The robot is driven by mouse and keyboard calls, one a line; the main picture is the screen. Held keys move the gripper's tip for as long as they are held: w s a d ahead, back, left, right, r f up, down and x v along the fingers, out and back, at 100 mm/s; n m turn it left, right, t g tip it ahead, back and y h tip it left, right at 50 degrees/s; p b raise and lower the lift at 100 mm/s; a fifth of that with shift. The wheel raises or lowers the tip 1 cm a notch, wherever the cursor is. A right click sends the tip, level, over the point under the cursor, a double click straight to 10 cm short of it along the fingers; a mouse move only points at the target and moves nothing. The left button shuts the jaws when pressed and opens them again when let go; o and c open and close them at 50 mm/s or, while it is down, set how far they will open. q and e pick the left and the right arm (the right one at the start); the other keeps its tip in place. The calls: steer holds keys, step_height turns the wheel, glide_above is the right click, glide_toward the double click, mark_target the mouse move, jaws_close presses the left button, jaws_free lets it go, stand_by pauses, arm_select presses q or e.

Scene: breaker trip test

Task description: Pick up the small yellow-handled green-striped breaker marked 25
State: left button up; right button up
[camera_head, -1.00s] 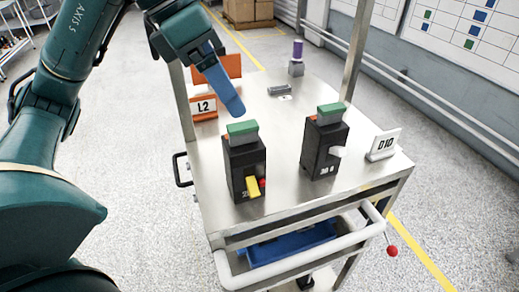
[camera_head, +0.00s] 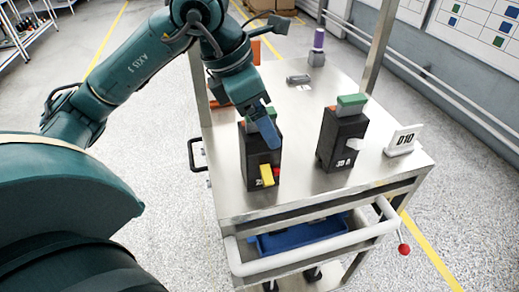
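The breaker with the yellow handle (camera_head: 267,175) is a black upright block (camera_head: 258,157) with a green top, standing on the left part of the steel cart. Its marking is partly readable, starting with a 2. My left gripper (camera_head: 265,126) is right at its top, and a blue finger covers much of the green part. Only one finger shows clearly, so I cannot tell whether it grips the breaker. A second black breaker (camera_head: 340,139) with a green top and a white handle stands to the right, marked with what looks like 30 A. My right gripper is not in view.
The cart top (camera_head: 300,190) is bare in front of and between the breakers. A grey piece (camera_head: 298,79) and a purple-topped item (camera_head: 318,46) are farther back. Cart posts rise at both sides.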

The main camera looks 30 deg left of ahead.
arm_select(q)
steer(key=shift+w+d+f, duration=0.2)
steer(key=shift+f, duration=0.4)
steer(key=shift+c, duration=0.4)
jaws_close()
